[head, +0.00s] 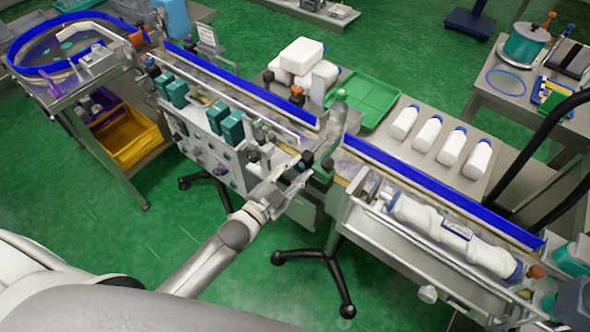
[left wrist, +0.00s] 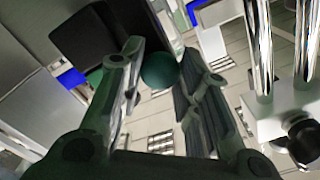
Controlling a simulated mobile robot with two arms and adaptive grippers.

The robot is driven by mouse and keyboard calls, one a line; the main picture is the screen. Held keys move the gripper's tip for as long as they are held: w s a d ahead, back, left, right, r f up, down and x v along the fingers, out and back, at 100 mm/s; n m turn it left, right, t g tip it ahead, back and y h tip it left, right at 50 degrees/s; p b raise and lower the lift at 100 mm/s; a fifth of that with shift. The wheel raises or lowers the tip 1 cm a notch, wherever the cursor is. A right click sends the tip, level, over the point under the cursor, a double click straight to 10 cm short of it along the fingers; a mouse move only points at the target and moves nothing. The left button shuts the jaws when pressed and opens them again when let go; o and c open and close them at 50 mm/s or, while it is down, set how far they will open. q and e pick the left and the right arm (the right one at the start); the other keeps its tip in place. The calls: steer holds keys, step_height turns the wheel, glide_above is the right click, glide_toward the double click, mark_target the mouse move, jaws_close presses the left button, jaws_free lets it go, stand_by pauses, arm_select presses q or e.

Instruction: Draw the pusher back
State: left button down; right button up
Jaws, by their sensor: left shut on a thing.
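My left gripper (head: 300,172) reaches in at the middle of the sleeve applicator, at the gap between its two conveyor sections. In the left wrist view the fingers of my left gripper (left wrist: 161,58) are shut on a round dark green knob (left wrist: 160,71), which I take for the pusher's handle. The knob sits between the two finger pads, beside a black block (left wrist: 85,38). In the head view my gripper and the machine parts hide the knob and most of the pusher. My right gripper is not in view.
Blue-edged conveyor rails (head: 430,188) run on both sides. White bottles (head: 428,134) and a green tray (head: 362,102) stand behind. Two bright metal rods (left wrist: 262,55) and a black knob (left wrist: 303,138) lie right of my fingers.

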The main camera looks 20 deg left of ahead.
arm_select(q)
steer(key=shift+s+a, duration=0.15)
steer(key=shift+s, duration=0.25)
steer(key=p+v, duration=0.2)
steer(key=v, duration=0.6)
steer(key=shift+f, duration=0.1)
steer(key=shift+s, duration=0.1)
steer(key=c, duration=1.5)
jaws_free()
steer(key=o, duration=0.4)
steer(key=shift+s+a, duration=0.1)
steer(key=shift+s, duration=0.05)
steer(key=shift+o, duration=0.2)
